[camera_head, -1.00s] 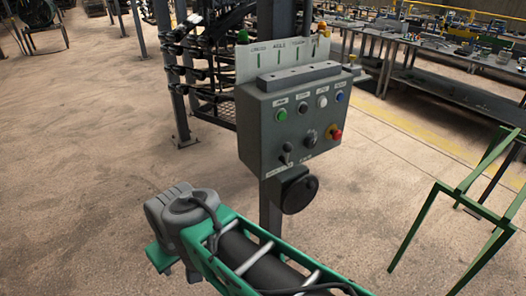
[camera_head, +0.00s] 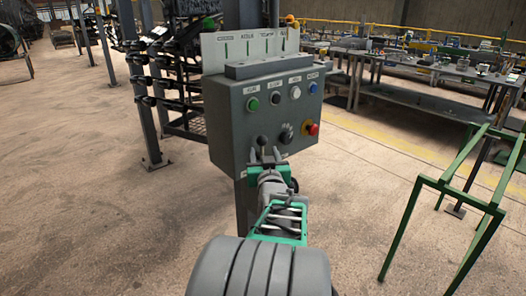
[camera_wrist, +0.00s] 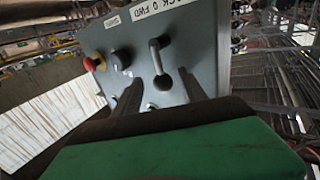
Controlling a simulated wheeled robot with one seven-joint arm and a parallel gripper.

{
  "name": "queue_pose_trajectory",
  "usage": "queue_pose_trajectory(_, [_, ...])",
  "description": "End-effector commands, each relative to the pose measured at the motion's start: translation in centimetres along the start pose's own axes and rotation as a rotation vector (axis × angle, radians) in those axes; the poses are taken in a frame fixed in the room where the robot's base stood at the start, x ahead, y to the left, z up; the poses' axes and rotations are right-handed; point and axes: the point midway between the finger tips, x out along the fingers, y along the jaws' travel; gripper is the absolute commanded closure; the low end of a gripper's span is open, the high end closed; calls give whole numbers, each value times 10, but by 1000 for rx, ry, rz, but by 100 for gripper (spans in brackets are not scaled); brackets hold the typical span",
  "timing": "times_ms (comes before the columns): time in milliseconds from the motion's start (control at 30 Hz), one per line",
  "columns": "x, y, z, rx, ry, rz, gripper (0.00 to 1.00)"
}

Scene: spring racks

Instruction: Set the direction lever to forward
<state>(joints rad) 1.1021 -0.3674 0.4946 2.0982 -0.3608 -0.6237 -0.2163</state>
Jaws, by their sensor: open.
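The direction lever is a dark stick with a round knob. It shows in the wrist view (camera_wrist: 158,62) on the grey control box, beside a white label partly reading "0 FWD" (camera_wrist: 158,8). In the head view the lever (camera_head: 262,140) is at the lower left of the box face (camera_head: 225,125). My gripper (camera_head: 264,153) is in front of the lever's lower area, fingers pointing at the box. Contact with the lever cannot be told.
A dark rotary knob (camera_head: 287,133) and a red emergency button (camera_head: 312,128) are right of the lever. Green, black, white and blue buttons form a row above. A green frame stand (camera_head: 450,185) stands at the right; floor between is clear.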

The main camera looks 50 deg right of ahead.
Motion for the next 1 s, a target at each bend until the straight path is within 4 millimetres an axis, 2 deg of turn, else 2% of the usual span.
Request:
queue_pose_trajectory(100, [19,-1,0,0,-1,-2,51])
queue_pose_trajectory(200, [27,0,0,-1,-1,0,51])
queue_pose_trajectory(433, [28,0,0,0,0,0,51])
queue_pose_trajectory(1000, [28,0,0,0,-1,0,96])
